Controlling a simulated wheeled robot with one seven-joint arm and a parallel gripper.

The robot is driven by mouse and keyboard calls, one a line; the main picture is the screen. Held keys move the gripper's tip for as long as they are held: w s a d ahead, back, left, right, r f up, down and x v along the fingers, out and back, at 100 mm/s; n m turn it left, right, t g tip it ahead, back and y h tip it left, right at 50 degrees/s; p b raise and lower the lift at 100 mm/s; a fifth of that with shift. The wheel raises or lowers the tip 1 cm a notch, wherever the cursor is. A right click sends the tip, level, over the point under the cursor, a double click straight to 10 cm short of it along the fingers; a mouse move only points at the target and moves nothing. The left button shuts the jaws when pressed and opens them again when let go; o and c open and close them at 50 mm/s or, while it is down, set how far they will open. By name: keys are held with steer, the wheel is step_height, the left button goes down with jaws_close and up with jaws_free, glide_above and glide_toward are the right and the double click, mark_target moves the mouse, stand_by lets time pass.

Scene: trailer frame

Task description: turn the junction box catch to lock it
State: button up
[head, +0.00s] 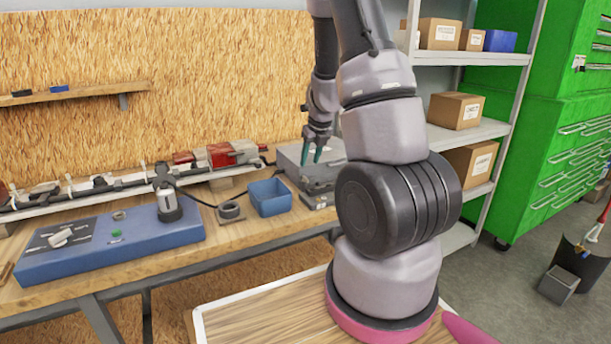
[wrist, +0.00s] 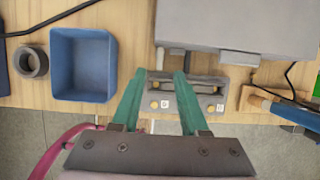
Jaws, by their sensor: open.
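A grey box (head: 288,156) stands at the back of the bench and looks like the junction box. In the wrist view the grey box (wrist: 230,22) fills the top right. A small grey tab (wrist: 240,58) on its near edge may be the catch; I cannot tell how it is turned. My gripper (head: 311,154) is open and points down at the box's near side. In the wrist view my gripper (wrist: 161,75) has its two green fingers apart with nothing held between them. Its right fingertip overlaps a dark grey unit with round brass-coloured parts (wrist: 187,101).
A blue bin (head: 269,198) and a dark ring (head: 230,211) sit left of the box. A blue panel (head: 110,250) with a white lever lies farther left. A rail with red and grey parts (head: 120,183) runs along the back. Right of the dark unit lies a blue-handled tool (wrist: 285,110).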

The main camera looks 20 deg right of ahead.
mark_target(305, 177)
steer(key=x, duration=0.7)
steer(key=shift+w, duration=0.1)
jaws_close()
